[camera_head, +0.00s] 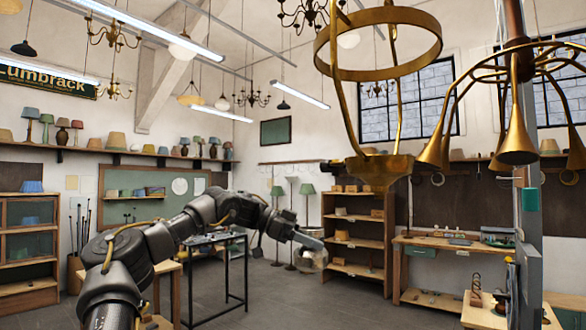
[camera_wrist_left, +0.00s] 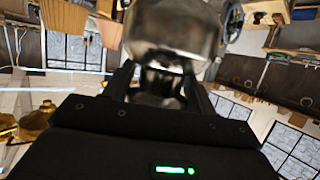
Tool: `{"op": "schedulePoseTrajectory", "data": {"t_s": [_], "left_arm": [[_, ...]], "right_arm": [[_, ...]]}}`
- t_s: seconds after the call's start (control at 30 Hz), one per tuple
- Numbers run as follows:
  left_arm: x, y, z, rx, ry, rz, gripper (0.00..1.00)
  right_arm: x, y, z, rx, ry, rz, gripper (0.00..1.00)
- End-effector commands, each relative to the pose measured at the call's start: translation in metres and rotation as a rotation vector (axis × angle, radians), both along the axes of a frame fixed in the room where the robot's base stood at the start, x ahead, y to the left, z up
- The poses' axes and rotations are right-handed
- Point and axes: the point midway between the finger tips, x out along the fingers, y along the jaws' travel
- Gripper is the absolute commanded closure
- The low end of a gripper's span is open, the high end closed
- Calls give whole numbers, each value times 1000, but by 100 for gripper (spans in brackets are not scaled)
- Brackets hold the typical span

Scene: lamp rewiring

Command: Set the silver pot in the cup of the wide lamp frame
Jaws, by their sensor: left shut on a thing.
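My left gripper (camera_head: 300,240) is shut on the silver pot (camera_head: 312,260), a shiny rounded vessel. In the left wrist view the pot (camera_wrist_left: 175,28) fills the top middle, with its narrower end between the fingers (camera_wrist_left: 163,85). A brass lamp frame (camera_head: 379,75) with a broad ring and a cup-like base (camera_head: 376,168) hangs close in front, above and right of the pot in the picture. The pot is apart from it. The inside of the cup is hidden. My right gripper is not seen.
A brass lamp (camera_head: 517,135) with several horn-shaped arms hangs at the right by a grey post (camera_head: 530,260). A wooden shelf unit (camera_head: 358,235), a workbench (camera_head: 455,250) and a dark metal stand (camera_head: 215,265) stand behind. The floor between them is clear.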

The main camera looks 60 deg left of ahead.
Motion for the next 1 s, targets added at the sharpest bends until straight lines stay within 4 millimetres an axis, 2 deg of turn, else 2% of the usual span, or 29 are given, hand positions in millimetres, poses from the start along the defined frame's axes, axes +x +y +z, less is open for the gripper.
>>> {"op": "schedulePoseTrajectory", "data": {"t_s": [0.03,0.2,0.3,0.4,0.5,0.6,0.73,1.0], "left_arm": [[-8,-2,38,9,-5,-13,80],[-42,-21,137,5,-8,-82,80],[-63,-36,184,2,-9,-120,80],[-82,-52,220,-1,-8,-152,80],[-97,-64,245,-3,-6,-175,80],[-106,-73,260,-4,-6,-190,80],[-112,-78,267,-7,-5,-200,80],[-111,-82,267,-7,-5,-201,80]], "right_arm": [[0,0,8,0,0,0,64],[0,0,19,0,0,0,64],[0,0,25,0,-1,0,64],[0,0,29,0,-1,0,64],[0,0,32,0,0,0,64],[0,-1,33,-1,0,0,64],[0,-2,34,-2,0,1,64],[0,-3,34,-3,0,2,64]]}}
